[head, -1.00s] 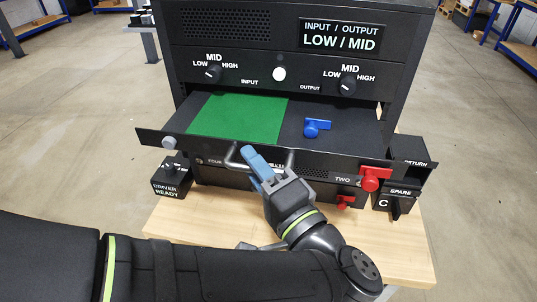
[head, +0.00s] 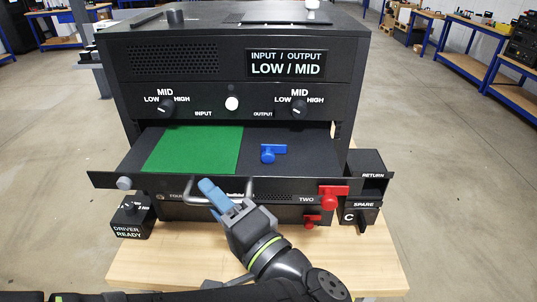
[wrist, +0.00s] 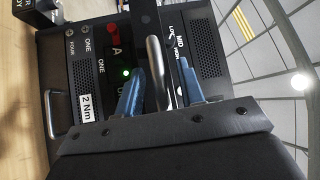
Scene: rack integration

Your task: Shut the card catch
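A drawer (head: 110,178) stands pulled out of the black rack unit. A flat green panel (head: 195,150) lies on its left side, and a blue catch (head: 272,153) sits on the dark floor to its right. A red catch (head: 332,194) is at the drawer front's right end, with a smaller red catch (head: 311,221) below. No label marks which is the card catch. My gripper (head: 212,192) is at the drawer's silver handle (head: 250,187). In the wrist view my open fingers (wrist: 160,88) straddle the handle bar (wrist: 157,68), with gaps visible beside it.
Input knob (head: 165,108), output knob (head: 299,108) and a white button (head: 232,103) are on the panel above. A driver box (head: 130,219) stands left, and return and spare boxes (head: 366,190) stand right.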

